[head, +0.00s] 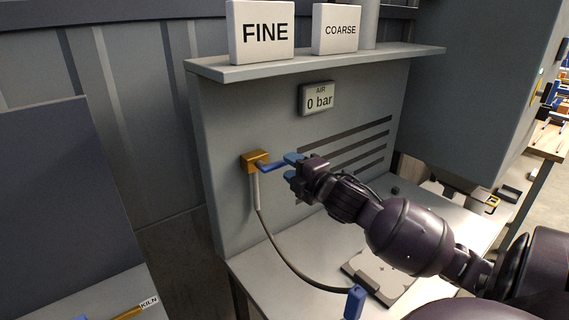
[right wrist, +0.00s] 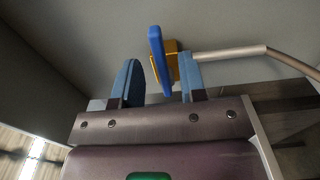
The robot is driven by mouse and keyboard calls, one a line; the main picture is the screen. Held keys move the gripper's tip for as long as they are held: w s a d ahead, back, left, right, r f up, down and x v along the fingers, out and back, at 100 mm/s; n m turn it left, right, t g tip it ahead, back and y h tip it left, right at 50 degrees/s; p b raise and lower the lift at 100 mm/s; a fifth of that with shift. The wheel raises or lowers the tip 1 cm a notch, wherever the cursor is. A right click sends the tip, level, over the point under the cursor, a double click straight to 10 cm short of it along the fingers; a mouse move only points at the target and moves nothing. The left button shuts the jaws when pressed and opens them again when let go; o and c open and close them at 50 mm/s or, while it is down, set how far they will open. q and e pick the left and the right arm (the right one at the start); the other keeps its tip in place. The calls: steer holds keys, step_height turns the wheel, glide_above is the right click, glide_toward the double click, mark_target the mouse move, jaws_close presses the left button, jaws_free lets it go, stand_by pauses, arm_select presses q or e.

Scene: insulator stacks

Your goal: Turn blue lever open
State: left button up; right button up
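The blue lever (head: 273,166) sticks out sideways to the right from a brass valve (head: 255,156) on the grey panel. My right gripper (head: 291,166) is at the lever's free end. In the right wrist view, the lever (right wrist: 159,58) stands between the two blue fingers of my open gripper (right wrist: 159,82), nearer the right finger. Gaps show on both sides, so it is not clamped. The brass valve (right wrist: 173,62) shows behind it. A display (head: 318,99) above reads AIR 0 bar. My left gripper is not in view.
A hose (head: 271,238) hangs from the valve to a blue-handled piece (head: 354,302) at the bench front. A shelf (head: 320,62) above holds FINE (head: 263,49) and COARSE (head: 336,44) boxes. A flat plate (head: 376,277) lies on the bench under my right arm.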

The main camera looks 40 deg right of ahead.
steer(key=shift+w+d, duration=0.15)
steer(key=shift+w, duration=1.4)
jaws_close()
